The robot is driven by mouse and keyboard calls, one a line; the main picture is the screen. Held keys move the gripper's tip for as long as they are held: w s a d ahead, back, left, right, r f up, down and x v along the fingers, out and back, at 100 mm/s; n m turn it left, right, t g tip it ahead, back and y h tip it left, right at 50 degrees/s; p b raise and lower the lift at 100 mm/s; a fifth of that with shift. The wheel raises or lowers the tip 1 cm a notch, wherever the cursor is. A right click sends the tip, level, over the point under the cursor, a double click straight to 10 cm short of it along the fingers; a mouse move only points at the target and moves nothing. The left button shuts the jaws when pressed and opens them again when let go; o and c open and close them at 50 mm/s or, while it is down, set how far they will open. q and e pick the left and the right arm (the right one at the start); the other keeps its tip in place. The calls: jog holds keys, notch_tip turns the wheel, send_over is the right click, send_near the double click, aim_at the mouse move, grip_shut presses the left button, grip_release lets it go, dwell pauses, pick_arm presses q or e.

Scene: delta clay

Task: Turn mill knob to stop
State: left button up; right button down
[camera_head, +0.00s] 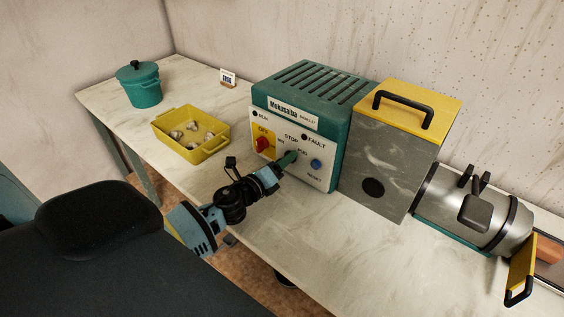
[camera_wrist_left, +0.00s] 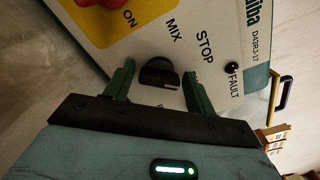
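The mill control box (camera_head: 305,115) is green with a white front panel and stands on the bench. Its black knob (camera_wrist_left: 158,73) shows in the left wrist view, with the labels STOP and MIX printed near it. I cannot tell clearly where the knob points. My left gripper (camera_head: 289,158) is at the panel, and its fingers hide the knob in the head view. In the left wrist view the green fingers of this gripper (camera_wrist_left: 158,76) stand open on either side of the knob, with a gap visible on both sides. My right gripper is not in view.
A red switch on a yellow plate (camera_head: 263,144) and a blue reset button (camera_head: 316,164) flank the knob area. A yellow-lidded grey box (camera_head: 385,150) and a metal drum (camera_head: 470,212) stand right. A yellow tray (camera_head: 207,151) and green pot (camera_head: 141,88) stand left.

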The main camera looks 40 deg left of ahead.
pick_arm(q)
jog(key=c, duration=0.7)
jog(key=shift+n, duration=0.4)
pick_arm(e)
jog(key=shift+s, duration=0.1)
pick_arm(q)
jog(key=shift+n, duration=0.9)
jog(key=n+p, duration=0.1)
jog(key=n, duration=0.3)
jog(key=shift+n, duration=0.3)
jog(key=shift+f+n, duration=0.1)
jog(key=shift+n, duration=0.2)
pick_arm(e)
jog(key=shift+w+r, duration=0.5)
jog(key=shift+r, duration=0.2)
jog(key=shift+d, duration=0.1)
pick_arm(q)
jog(key=o, duration=1)
jog(key=shift+a, duration=0.1)
